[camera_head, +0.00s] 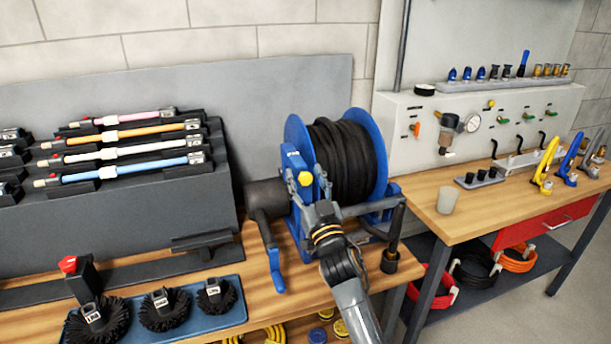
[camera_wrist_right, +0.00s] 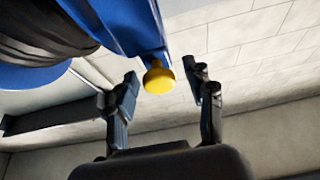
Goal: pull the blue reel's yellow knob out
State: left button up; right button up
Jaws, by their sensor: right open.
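The blue reel (camera_head: 297,135) stands on the wooden bench with black hose wound on it. Its yellow knob (camera_head: 305,179) sits on the blue frame at the near side. In the right wrist view the yellow knob (camera_wrist_right: 158,78) is at the end of a blue frame part, between my two dark fingertips. My right gripper (camera_head: 313,190) is open in front of the knob. In the wrist view the right gripper (camera_wrist_right: 164,86) has a visible gap on both sides of the knob. My left gripper is not in view.
A crank with a blue handle (camera_head: 273,268) hangs left of my right gripper. A blue tray (camera_head: 235,314) with round black brushes lies at the front left. A grey rack (camera_head: 150,215) with coloured rods stands behind it. A second bench (camera_head: 430,212) with a cup is at right.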

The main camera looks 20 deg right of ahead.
grip_shut()
dwell(0.3)
